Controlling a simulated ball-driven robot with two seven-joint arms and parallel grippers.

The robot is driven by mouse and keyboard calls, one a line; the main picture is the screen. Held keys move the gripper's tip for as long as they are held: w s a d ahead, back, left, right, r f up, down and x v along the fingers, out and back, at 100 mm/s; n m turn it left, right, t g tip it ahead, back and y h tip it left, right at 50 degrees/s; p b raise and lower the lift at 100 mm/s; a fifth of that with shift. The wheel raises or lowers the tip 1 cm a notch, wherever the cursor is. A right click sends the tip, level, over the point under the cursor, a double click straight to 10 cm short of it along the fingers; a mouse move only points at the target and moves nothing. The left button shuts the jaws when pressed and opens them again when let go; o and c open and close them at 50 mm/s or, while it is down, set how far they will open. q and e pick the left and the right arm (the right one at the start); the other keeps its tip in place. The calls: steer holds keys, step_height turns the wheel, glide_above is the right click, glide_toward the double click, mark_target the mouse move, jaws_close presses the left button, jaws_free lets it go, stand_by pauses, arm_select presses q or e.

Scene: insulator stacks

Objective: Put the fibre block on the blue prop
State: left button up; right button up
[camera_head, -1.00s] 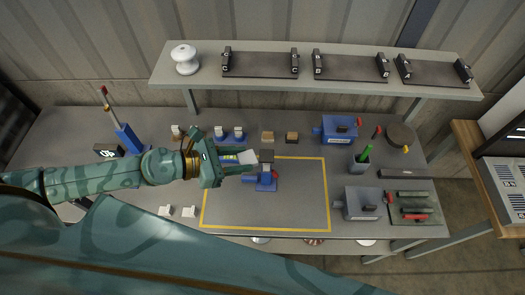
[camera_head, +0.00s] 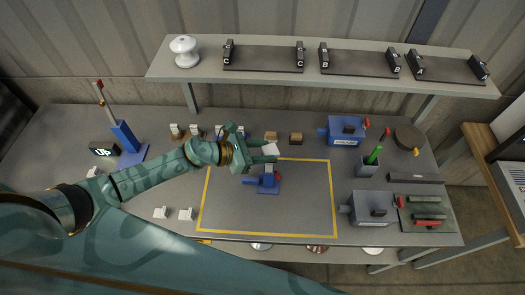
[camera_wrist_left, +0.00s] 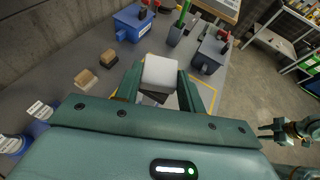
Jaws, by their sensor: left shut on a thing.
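My left gripper (camera_head: 268,150) is shut on a white block, which I take to be the fibre block (camera_head: 270,148). The block also sits between the two fingers in the left wrist view (camera_wrist_left: 160,72), with something dark partly hidden below it. The blue prop (camera_head: 264,181) stands on the table inside the yellow outline. The held block is above and slightly behind the prop in the head view, apart from it. My right gripper (camera_wrist_left: 266,133) shows small at the right of the left wrist view, open, away from the table.
Two tan-topped blocks (camera_head: 296,138) stand behind the yellow outline (camera_head: 333,200). A blue vise (camera_head: 345,130), a grey vise (camera_head: 368,208) and a cup with a green item (camera_head: 367,168) are at the right. White pieces (camera_head: 186,213) lie front left. The outlined area is mostly clear.

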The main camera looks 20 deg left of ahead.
arm_select(q)
steer(key=shift+f, duration=0.15)
steer(key=o, duration=0.9)
steer(key=shift+o, duration=0.2)
steer(key=shift+r, duration=0.3)
steer(key=b+v, duration=0.1)
steer(key=v, duration=1.1)
steer(key=shift+b, duration=0.3)
